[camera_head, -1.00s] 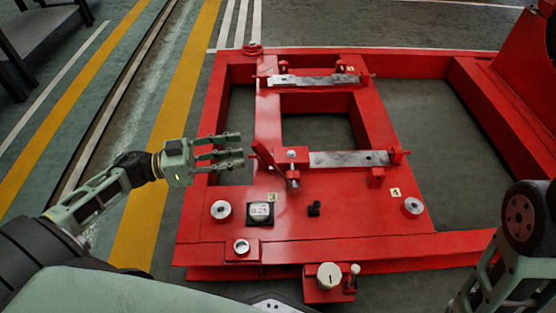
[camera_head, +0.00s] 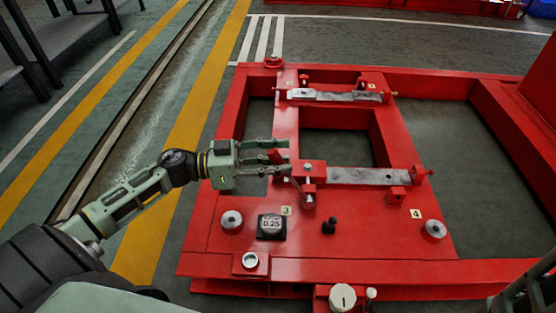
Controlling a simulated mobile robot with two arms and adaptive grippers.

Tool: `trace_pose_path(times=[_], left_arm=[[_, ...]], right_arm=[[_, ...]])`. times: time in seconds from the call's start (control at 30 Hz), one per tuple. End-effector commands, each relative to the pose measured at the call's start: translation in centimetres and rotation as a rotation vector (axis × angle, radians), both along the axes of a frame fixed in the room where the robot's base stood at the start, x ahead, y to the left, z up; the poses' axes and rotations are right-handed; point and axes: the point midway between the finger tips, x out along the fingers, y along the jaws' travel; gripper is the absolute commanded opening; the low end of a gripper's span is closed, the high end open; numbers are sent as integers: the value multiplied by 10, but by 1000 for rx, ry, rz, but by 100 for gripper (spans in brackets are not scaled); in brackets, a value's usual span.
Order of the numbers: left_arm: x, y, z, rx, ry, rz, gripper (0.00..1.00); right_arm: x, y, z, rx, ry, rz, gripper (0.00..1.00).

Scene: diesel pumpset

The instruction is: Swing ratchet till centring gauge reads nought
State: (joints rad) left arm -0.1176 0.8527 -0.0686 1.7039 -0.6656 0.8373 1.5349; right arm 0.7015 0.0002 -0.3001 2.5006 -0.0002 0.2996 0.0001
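The ratchet's red handle (camera_head: 276,157) points up and left from its fitting on the red frame, near the left end of the closer grey metal bar (camera_head: 368,176). My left gripper (camera_head: 287,157) is at the handle, its green fingers spread and pointing right. The handle's red end shows between the fingers, which partly hide it; whether they touch it is unclear. The small black centring gauge (camera_head: 271,226) lies on the frame in front of the ratchet and appears to read 0.25.
A white knob (camera_head: 342,298) marked 1 is at the front edge. A second bar (camera_head: 335,96) lies farther back.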

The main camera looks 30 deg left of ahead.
Motion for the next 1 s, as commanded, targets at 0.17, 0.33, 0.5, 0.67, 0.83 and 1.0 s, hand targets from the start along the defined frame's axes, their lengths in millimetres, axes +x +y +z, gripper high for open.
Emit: trace_pose_path(times=[0.17, 0.33, 0.5, 0.67, 0.83, 1.0], left_arm=[[0, 0, 0, 0, 0, 0, 17], [0, 0, 0, -1, 1, 0, 2], [0, 0, 0, -1, 1, 0, 0], [0, 0, 0, -1, 2, -1, 0], [0, -1, 1, 0, 4, -1, 0], [1, -3, 5, 15, 12, -1, 0]], right_arm=[[0, 0, 0, 0, 0, 0, 40], [0, 0, 0, 0, -1, 0, 40], [0, 0, 0, 0, -1, 0, 40], [0, 0, 0, 0, 0, 0, 40], [0, 0, 2, 0, -1, 0, 40], [15, -1, 3, 3, 39, 1, 40]])
